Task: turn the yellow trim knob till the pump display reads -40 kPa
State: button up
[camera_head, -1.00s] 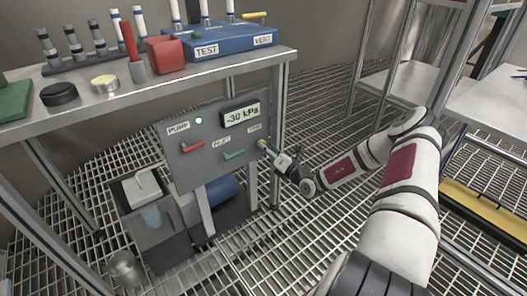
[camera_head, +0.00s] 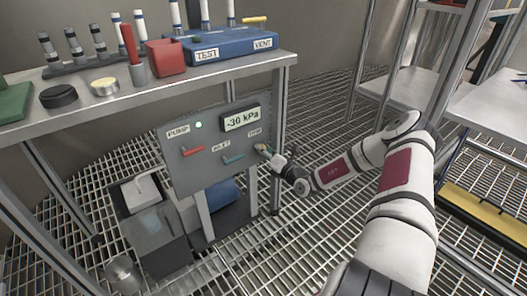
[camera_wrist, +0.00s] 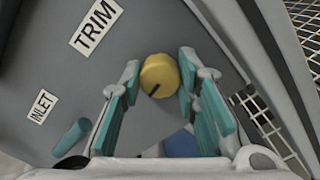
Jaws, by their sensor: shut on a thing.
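The yellow trim knob (camera_wrist: 158,76) sits on the grey pump panel (camera_head: 205,178), beside the TRIM label (camera_wrist: 96,26). A dark pointer mark shows on the knob's lower edge in the wrist view. My gripper (camera_wrist: 160,66) has one teal-padded finger on each side of the knob and is shut on it. In the head view the gripper (camera_head: 269,152) covers most of the knob at the panel's right side. The pump display (camera_head: 240,117) reads -30 kPa.
The bench (camera_head: 150,98) above holds a blue TEST/VENT rack (camera_head: 225,42). A bench leg (camera_head: 279,130) stands just right of the panel.

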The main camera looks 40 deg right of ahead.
jog(key=shift+p, duration=0.45)
jog(key=n+p, duration=0.9)
jog(key=shift+n, duration=0.3)
jog(key=shift+f, duration=0.1)
jog(key=o, duration=1.2)
jog(key=shift+c, duration=0.2)
